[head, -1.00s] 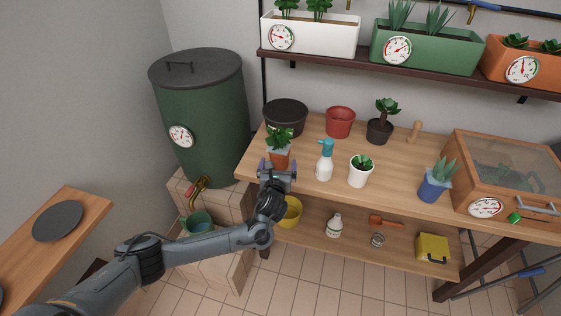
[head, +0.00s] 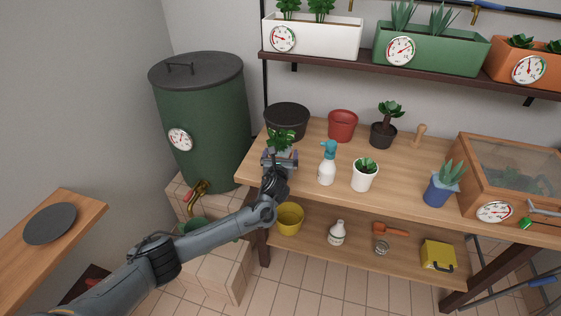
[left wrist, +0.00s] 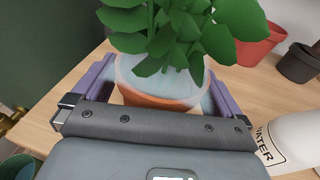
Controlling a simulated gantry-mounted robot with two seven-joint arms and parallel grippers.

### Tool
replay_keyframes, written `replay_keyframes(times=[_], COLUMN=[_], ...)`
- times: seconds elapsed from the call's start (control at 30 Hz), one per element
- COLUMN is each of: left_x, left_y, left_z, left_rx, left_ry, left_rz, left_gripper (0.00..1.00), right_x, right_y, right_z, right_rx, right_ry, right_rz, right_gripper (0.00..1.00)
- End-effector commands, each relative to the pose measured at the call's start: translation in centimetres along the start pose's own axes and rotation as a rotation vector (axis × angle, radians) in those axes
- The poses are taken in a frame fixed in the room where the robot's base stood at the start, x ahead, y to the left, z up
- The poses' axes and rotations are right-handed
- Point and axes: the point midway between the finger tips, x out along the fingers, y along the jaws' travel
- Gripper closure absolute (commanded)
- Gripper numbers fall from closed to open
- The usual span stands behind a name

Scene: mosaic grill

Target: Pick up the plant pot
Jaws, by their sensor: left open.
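A leafy green plant (head: 281,138) stands in a terracotta pot with a pale blue-grey upper part, near the left end of the wooden bench. In the left wrist view the plant pot (left wrist: 165,98) is upright between the two purple fingers of my left gripper (left wrist: 160,88). The fingers are spread on either side of it, and a gap shows at the left finger. In the head view my left gripper (head: 280,158) hides most of the pot. My right gripper is in neither view.
A spray bottle (head: 327,163) stands just right of the gripper, labelled WATER in the wrist view. A black pot (head: 287,121) and a red pot (head: 342,126) stand behind. A white pot (head: 364,176) stands further right. A green barrel (head: 205,125) is at the left.

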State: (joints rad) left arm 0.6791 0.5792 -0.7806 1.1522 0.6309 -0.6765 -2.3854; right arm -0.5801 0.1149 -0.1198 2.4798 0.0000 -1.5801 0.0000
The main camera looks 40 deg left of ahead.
Motion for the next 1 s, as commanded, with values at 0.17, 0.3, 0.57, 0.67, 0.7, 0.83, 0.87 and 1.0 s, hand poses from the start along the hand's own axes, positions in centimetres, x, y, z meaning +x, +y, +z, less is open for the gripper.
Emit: replay_keyframes(times=[0.17,0.3,0.57,0.67,0.7,0.83,0.87,1.0], left_x=[0.0,0.0,0.0,0.0,0.0,-0.1,-0.2,-0.5], left_y=[0.0,0.0,0.0,0.0,0.0,0.1,0.1,0.1], left_z=[0.0,0.0,0.2,0.2,0.3,1.3,1.6,4.0], left_rx=[0.000,0.000,-0.002,-0.002,-0.002,-0.002,-0.002,-0.003], left_ry=[0.000,0.000,-0.002,-0.002,-0.003,-0.003,-0.003,-0.005], left_rz=[0.000,0.001,0.001,0.001,0.001,0.001,0.002,0.002], left_gripper=[0.11,0.32,0.56,0.57,0.57,0.57,0.57,0.57], right_x=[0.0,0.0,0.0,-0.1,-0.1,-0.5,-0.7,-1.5], right_y=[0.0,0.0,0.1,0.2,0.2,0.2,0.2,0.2], right_z=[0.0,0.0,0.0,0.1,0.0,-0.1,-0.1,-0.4], right_rx=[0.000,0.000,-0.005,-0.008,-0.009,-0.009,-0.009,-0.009], right_ry=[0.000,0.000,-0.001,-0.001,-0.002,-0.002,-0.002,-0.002], right_rz=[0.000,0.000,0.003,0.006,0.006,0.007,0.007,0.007], right_gripper=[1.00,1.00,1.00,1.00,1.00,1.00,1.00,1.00])
